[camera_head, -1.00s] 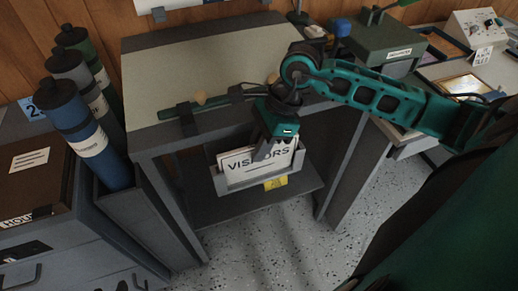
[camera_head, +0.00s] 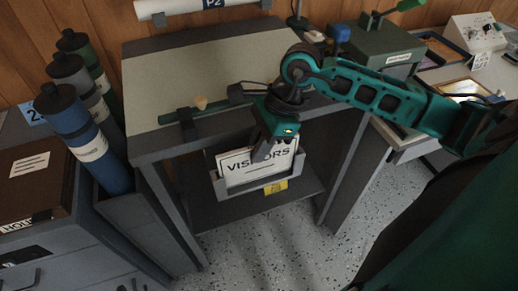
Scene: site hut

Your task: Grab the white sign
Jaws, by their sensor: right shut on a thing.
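The white sign (camera_head: 236,171) has dark letters reading "VISITORS", partly covered by my gripper. The fingertips overlap the sign's face, so the far finger is hidden. My left gripper is not in view.
A desk top (camera_head: 200,75) with a green bar along its front edge lies just behind my gripper. Blue, grey and green tubes (camera_head: 85,135) stand at the left. A green box (camera_head: 385,45) sits at the back right. Speckled floor is clear in front.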

